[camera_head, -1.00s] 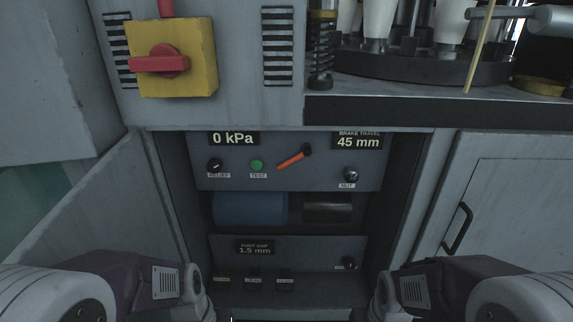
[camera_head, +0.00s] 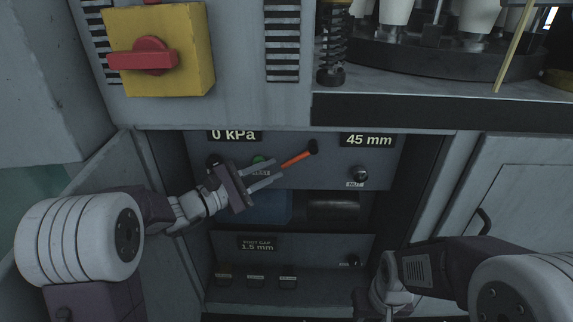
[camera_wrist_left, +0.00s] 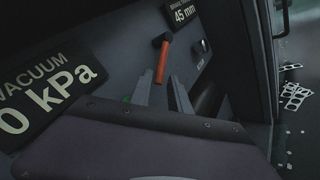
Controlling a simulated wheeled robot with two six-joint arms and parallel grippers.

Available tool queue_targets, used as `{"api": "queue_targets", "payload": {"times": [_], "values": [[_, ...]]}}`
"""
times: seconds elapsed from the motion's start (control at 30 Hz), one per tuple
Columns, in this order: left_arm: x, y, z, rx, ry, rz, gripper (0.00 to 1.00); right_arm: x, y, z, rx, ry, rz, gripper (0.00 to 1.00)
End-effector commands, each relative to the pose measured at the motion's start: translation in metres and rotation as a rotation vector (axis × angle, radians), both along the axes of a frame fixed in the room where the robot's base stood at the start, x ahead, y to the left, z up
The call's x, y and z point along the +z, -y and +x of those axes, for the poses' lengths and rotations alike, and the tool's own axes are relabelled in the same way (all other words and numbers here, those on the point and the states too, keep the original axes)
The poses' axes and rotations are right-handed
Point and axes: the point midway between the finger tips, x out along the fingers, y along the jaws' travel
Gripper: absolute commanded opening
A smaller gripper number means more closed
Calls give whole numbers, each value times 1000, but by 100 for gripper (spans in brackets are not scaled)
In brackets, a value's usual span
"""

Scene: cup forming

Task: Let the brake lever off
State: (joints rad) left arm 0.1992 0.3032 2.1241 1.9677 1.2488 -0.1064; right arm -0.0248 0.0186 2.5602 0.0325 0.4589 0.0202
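The brake lever (camera_head: 298,160) has an orange handle and a dark pivot at its upper right end. It slants down to the left on the grey panel inside the open cabinet. In the left wrist view the lever (camera_wrist_left: 162,62) stands just beyond the fingertips. My left gripper (camera_head: 278,170) is open, its two fingers pointing at the handle's lower end, with nothing between them. It also shows in the left wrist view (camera_wrist_left: 158,84). My right arm is at the lower right; its gripper's fingers cannot be made out.
The panel carries a 0 kPa display (camera_head: 233,135), a 45 mm display (camera_head: 368,140), a green test button (camera_head: 260,160) and a nut knob (camera_head: 361,174). Below are a blue cylinder (camera_head: 272,207) and a lower panel reading 1.5 mm (camera_head: 258,247). A yellow box with a red switch (camera_head: 143,57) is above left.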

Motion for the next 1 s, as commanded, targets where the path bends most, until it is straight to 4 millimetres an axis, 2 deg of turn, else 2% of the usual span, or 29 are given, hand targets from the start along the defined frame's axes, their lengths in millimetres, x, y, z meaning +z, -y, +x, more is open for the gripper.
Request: {"api": "queue_targets", "payload": {"times": [0.03,0.13,0.33,0.6,0.7,1.0], "values": [[-4,10,6,-7,3,0,22,-8,0,0,0,0,0,34],[-4,24,18,-6,2,1,22,-14,0,0,0,0,0,34],[-2,41,33,-4,0,0,22,-18,0,0,0,0,0,34],[-1,43,35,-1,-1,1,22,-18,0,0,0,0,0,34],[-1,43,35,-1,-1,1,0,-18,0,0,0,0,0,34],[-1,43,35,-1,-1,1,0,-18,0,0,0,0,0,34]]}}
